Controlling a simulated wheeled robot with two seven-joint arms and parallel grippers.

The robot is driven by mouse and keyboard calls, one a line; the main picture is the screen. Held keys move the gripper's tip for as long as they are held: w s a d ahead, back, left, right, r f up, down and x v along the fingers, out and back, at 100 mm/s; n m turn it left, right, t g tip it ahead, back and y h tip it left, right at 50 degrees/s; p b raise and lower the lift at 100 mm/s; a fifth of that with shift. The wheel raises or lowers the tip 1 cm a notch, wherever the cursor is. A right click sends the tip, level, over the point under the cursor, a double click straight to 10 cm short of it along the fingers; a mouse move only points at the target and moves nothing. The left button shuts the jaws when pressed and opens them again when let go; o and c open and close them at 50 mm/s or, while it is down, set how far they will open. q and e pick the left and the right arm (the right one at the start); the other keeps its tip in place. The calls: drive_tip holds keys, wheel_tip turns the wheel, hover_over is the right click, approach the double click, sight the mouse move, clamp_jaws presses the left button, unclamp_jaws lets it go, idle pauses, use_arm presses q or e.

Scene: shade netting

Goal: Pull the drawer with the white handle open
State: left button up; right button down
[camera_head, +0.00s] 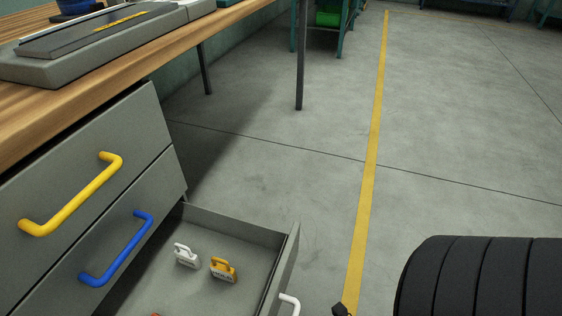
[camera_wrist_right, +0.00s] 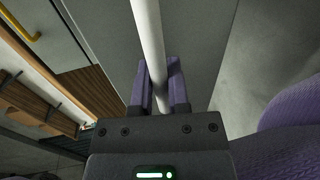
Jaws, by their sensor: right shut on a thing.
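The drawer (camera_head: 288,258) with the white handle is the lowest in the grey cabinet and stands pulled out, its inside visible from above. Its white handle (camera_head: 290,303) shows at the bottom edge of the head view, partly cut off. In the right wrist view the white handle (camera_wrist_right: 146,35) runs as a bar between the purple fingers of my right gripper (camera_wrist_right: 161,85), which is shut on it. A white padlock (camera_head: 186,257) and a yellow padlock (camera_head: 223,271) lie in the drawer. My left gripper is in neither view.
Above it are closed drawers with a yellow handle (camera_head: 72,196) and a blue handle (camera_head: 117,250). A wooden worktop (camera_head: 128,62) is over the cabinet. The concrete floor (camera_head: 270,165) right of the drawer is clear, with a yellow line (camera_head: 371,150).

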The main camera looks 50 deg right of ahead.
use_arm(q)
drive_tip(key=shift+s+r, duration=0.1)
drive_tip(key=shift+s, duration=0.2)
use_arm(e)
drive_tip(key=c, duration=0.6)
unclamp_jaws()
use_arm(q)
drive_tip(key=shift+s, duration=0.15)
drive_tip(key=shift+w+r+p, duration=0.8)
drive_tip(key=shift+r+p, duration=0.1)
drive_tip(key=shift+p, duration=0.25)
use_arm(e)
drive_tip(key=v, duration=1)
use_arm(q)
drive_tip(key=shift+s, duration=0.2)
